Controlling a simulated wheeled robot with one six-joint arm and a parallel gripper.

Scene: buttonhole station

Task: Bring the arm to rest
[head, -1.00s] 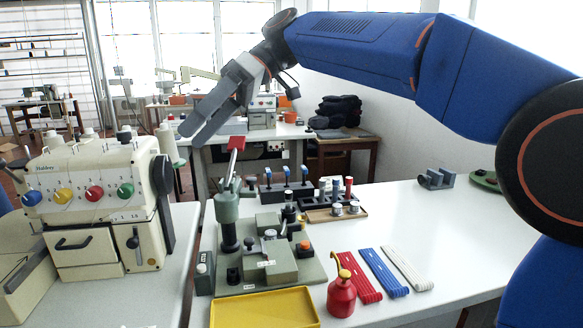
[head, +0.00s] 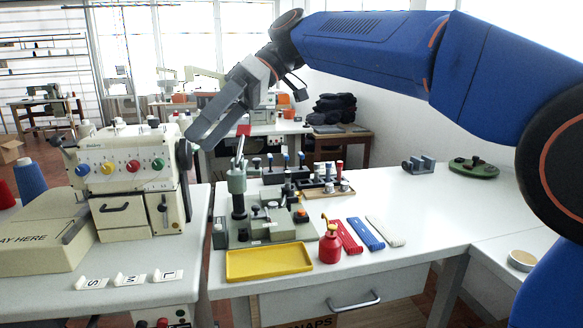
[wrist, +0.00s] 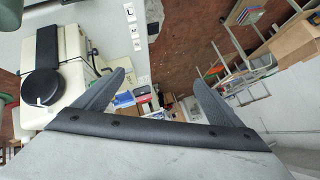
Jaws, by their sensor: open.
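My arm (head: 380,45) reaches in from the right of the head view, blue with dark joints. My gripper (head: 208,128) hangs in the air at its end, above the back of the buttonhole station's table. In the wrist view its two grey fingers (wrist: 160,92) stand wide apart with nothing between them. In the head view the gripper appears over a green press (head: 238,190) with a red-tipped lever (head: 243,131); I cannot tell the distance between them.
A cream overlock machine (head: 130,165) stands on the left table. A yellow tray (head: 268,262), a red oil can (head: 330,243) and red, blue and white strips (head: 371,233) lie on the right table.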

